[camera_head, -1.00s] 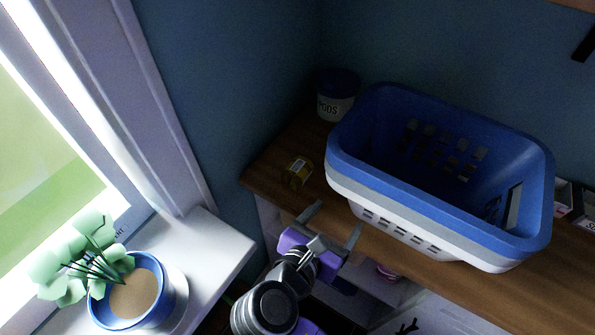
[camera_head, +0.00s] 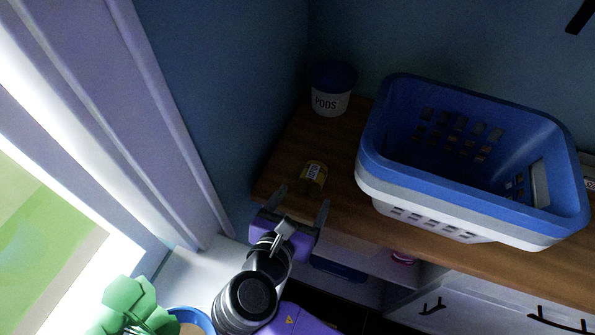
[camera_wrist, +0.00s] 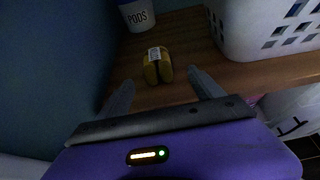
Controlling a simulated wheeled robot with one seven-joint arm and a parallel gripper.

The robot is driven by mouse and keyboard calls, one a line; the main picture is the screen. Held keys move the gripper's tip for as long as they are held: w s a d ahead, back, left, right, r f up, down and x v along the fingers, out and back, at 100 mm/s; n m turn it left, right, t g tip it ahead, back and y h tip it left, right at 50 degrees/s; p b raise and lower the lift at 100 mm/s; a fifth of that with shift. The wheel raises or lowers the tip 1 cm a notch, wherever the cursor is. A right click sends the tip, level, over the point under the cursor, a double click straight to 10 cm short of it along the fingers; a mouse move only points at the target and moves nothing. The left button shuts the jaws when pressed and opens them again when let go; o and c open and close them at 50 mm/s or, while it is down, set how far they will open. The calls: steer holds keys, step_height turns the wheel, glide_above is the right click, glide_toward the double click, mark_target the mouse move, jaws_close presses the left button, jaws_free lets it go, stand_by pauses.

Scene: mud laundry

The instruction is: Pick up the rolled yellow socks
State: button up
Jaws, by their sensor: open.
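The rolled yellow socks (camera_head: 312,177) lie on the wooden counter near its left end, with a pale paper label around them. In the wrist view the socks (camera_wrist: 157,66) sit ahead of my gripper, roughly in line with the gap between the fingers. My gripper (camera_head: 304,199) is open and empty, at the counter's front edge just short of the socks. Both fingers also show in the wrist view (camera_wrist: 160,90), spread to either side and apart from the socks.
A blue and white laundry basket (camera_head: 462,215) stands on the counter (camera_head: 338,211) right of the socks. A white PODS tub (camera_head: 330,101) with a dark lid stands behind them. A wall closes the left side. A potted plant (camera_head: 131,303) is at lower left.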

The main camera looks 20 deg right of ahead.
mark_target(307, 186)
steer(key=shift+w, duration=0.2)
steer(key=p+x, duration=0.1)
steer(key=x, duration=0.6)
steer(key=shift+w+d, duration=0.1)
steer(key=shift+w, duration=0.2)
steer(key=c, duration=1.5)
steer(key=shift+o, duration=0.2)
steer(key=shift+r, duration=0.1)
